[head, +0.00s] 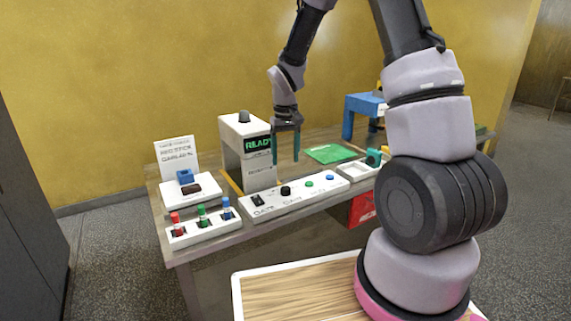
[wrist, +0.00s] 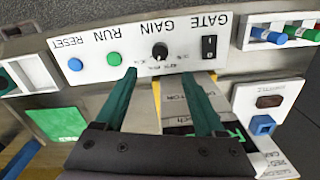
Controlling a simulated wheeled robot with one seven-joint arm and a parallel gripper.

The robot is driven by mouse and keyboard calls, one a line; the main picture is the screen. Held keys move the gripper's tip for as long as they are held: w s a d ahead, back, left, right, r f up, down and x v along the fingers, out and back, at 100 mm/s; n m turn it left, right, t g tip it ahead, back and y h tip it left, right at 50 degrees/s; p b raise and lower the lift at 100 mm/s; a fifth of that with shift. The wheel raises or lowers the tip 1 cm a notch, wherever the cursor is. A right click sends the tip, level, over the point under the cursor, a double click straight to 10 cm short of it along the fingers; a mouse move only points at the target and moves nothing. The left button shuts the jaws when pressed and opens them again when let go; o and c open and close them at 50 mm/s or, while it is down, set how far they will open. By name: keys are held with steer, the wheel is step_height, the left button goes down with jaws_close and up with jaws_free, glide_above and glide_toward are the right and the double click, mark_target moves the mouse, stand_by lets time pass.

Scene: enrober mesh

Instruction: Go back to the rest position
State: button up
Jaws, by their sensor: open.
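My gripper (head: 286,142) hangs above the table with its two dark green fingers apart and nothing between them. It also shows in the wrist view (wrist: 172,100), its open fingers pointing toward the white control panel. The control panel (head: 272,203) carries a black switch, a black knob (head: 285,190), a green button (head: 309,183) and a blue button (head: 330,178).
A rack (head: 205,230) with red, green and blue pegs stands at the front left. A blue block (head: 185,176) and a dark piece are on a white stand with a sign. A green mat (head: 330,153), a white tray (head: 354,172) and a blue stand (head: 364,103) are at right.

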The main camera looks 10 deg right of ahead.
steer(key=s+d+r+m+t, duration=0.15)
steer(key=s+r, duration=0.25)
steer(key=r, duration=0.5)
steer(key=s+d+r+m+t, duration=0.1)
steer(key=s+d+r+t, duration=0.2)
steer(key=r, duration=0.6)
steer(key=s+r+m+t+y, duration=0.1)
steer(key=s+r, duration=0.3)
steer(key=s, duration=0.3)
steer(key=s+d+r+m+t+y, duration=0.1)
steer(key=s+r+m, duration=0.1)
steer(key=s+r, duration=0.3)
steer(key=s, duration=0.3)
steer(key=shift+s+d+r+t, duration=0.25)
steer(key=shift+s+t, duration=0.05)
steer(key=shift+t, duration=0.05)
jaws_close()
